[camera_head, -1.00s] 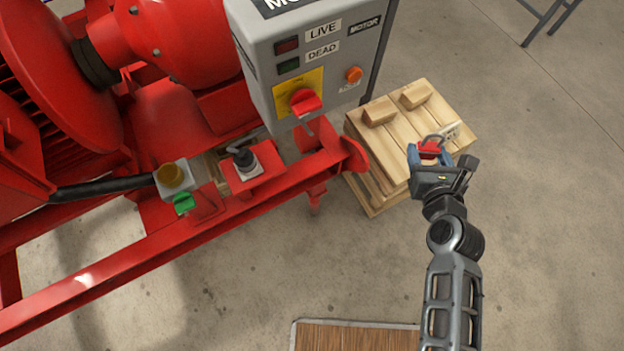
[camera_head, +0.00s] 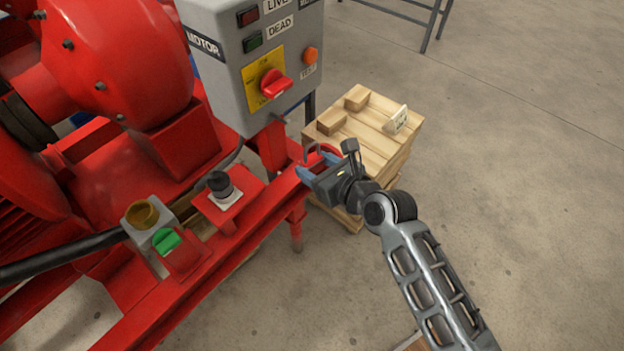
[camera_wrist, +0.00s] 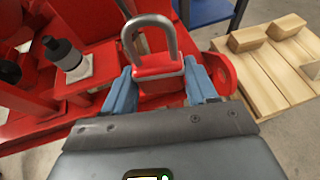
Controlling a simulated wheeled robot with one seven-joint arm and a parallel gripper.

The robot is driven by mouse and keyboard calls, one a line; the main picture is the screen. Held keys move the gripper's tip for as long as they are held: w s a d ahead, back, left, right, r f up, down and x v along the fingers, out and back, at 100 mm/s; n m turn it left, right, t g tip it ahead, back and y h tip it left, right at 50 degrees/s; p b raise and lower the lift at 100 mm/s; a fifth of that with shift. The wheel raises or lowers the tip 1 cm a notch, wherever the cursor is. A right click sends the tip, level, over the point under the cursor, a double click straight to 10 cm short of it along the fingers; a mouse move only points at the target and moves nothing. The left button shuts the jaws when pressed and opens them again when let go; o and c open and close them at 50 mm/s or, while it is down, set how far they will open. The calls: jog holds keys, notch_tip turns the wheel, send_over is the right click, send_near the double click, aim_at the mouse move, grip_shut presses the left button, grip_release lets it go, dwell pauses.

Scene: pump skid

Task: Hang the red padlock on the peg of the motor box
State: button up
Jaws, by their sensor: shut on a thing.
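The red padlock (camera_wrist: 157,67) is held between the two blue fingers of my gripper (camera_wrist: 161,90), its grey shackle pointing up and away in the wrist view. The motor box (camera_head: 228,75) is grey with LIVE and DEAD lamps, an orange button and a red rotary switch (camera_head: 275,84) on a yellow plate. A short metal peg (camera_head: 290,110) sticks out below the switch. The padlock is apart from it.
Floor to the right is clear.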

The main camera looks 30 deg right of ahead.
notch_tip(320, 180, down, 6)
jog(key=w+a+n+y+b, duration=0.2)
jog(key=w+b, duration=0.1)
jog(key=b, duration=0.8)
jog(key=s+d+r+n+g+y+p, duration=0.1)
jog(key=s+r+n+y+p, duration=0.15)
jog(key=r+p, duration=0.6)
jog(key=s+d+r+n+g+y+p, duration=0.15)
jog(key=s+r+p, duration=0.3)
jog(key=p, duration=0.75)
jog(key=w+a+f+b, duration=0.1)
jog(key=w+a+b, duration=0.3)
jog(key=w, duration=0.5)
jog(key=shift+w+m+b, duration=0.3)
jog(key=shift+b, duration=0.15)
jog(key=shift+f, duration=0.15)
jog(key=o, duration=1.3)
jog(key=shift+o, duration=0.2)
